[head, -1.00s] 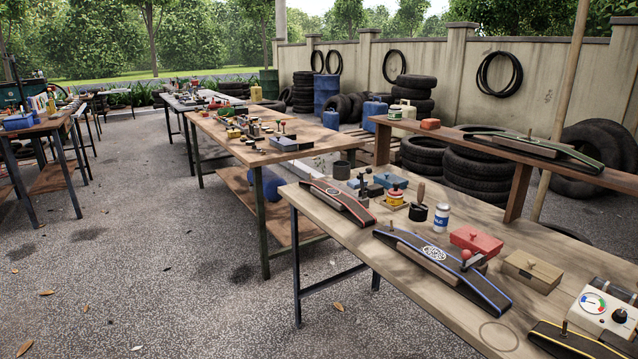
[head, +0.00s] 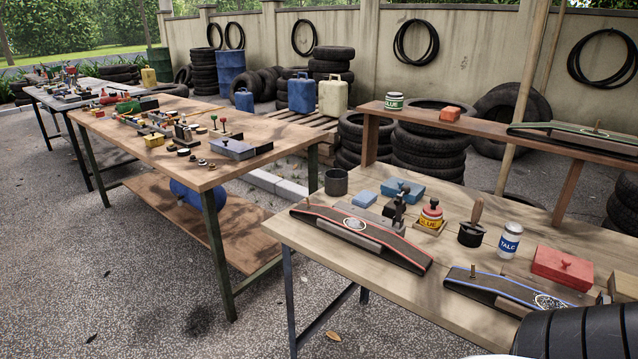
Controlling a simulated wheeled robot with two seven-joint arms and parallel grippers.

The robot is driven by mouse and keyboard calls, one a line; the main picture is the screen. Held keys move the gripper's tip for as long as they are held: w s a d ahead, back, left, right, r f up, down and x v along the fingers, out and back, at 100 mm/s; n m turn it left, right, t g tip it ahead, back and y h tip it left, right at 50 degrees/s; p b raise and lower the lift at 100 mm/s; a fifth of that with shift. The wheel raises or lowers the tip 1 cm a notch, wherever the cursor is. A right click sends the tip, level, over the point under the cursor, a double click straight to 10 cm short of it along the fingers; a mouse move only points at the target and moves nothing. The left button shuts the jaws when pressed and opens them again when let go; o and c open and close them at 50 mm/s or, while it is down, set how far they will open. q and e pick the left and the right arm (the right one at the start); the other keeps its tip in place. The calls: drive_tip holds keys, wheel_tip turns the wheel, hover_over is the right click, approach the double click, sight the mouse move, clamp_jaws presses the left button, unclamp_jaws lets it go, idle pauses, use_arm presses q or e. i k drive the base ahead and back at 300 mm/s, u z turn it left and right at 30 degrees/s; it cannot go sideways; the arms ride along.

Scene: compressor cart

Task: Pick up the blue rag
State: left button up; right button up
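No plainly recognisable blue rag shows. A small light-blue flat block-like thing (head: 365,197) lies on the near wooden bench (head: 300,235), at its far left part. It may be a folded rag, but I cannot tell. A blue box with a knob (head: 404,190) stands just right of it. Neither of my grippers is in view.
The near bench also bears a dark cup (head: 336,182), a red-edged curved stand (head: 360,236), a glue pot (head: 431,214), a talc bottle (head: 509,241) and a red box (head: 562,266). A dark ribbed shape, perhaps mine, covers the lower right corner. Paved floor is clear at lower left.

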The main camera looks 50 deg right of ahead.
sight(364, 199)
drive_tip(key=i, duration=1.5)
drive_tip(key=z, duration=2.1)
